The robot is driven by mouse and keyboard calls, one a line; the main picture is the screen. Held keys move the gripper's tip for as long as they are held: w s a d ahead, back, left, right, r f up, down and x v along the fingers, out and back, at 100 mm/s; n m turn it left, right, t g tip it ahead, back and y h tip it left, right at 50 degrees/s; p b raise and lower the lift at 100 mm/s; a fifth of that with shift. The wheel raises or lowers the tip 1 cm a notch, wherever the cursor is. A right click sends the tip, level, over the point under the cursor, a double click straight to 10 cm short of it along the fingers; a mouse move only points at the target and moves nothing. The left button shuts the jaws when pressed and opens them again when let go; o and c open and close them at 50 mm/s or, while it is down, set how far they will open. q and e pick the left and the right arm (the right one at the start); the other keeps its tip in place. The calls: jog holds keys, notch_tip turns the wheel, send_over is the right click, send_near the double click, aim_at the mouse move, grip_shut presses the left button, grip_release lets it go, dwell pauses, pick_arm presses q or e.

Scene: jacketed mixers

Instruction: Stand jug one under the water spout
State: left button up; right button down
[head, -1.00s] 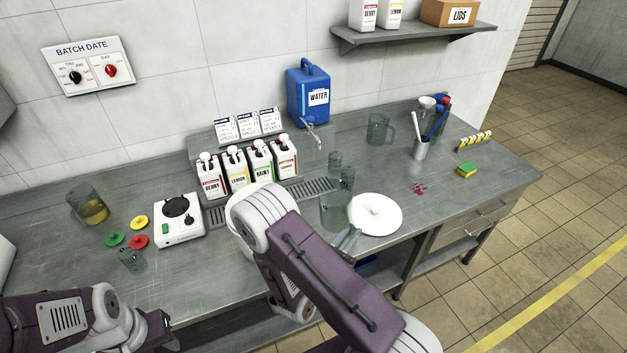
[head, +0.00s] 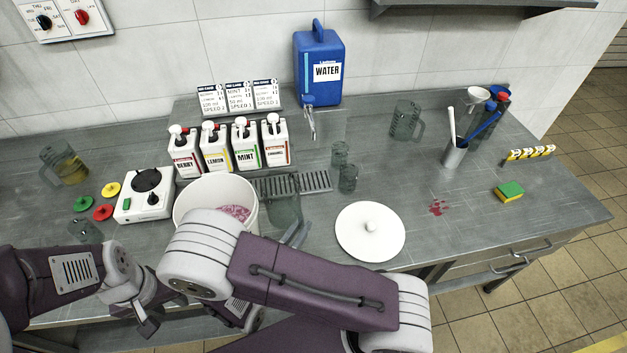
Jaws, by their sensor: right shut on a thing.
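My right gripper (head: 297,235) is shut on a clear glass jug (head: 284,208), partly hidden by my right arm. The jug looks upright and shows in front of the drip grating (head: 316,181), just right of the white tub; whether it touches the counter I cannot tell. The water spout (head: 310,122) sticks out from the blue water container (head: 320,75), behind and right of the held jug. Another clear jug (head: 405,121) stands empty at the back right; one with yellow liquid (head: 66,166) stands at far left. My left gripper (head: 150,322) is low at left, its jaws unclear.
Two small glasses (head: 347,179) stand by the grating's right part. A white tub (head: 212,200) with pink contents is beside the held jug. A white lid (head: 370,232) lies right. Syrup bottles (head: 246,145) line the back. A red spill (head: 437,208) marks clear counter.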

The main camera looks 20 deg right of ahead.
jog(key=p+x, duration=0.1)
jog(key=x, duration=0.8)
jog(key=p+x, duration=0.1)
jog(key=x, duration=0.9)
jog(key=shift+s+r, duration=0.1)
jog(key=shift+r, duration=0.15)
jog(key=shift+f, duration=0.35)
jog(key=shift+f, duration=0.2)
jog(key=c, duration=1.4)
grip_release()
jog(key=shift+c, duration=0.2)
jog(key=shift+r, duration=0.15)
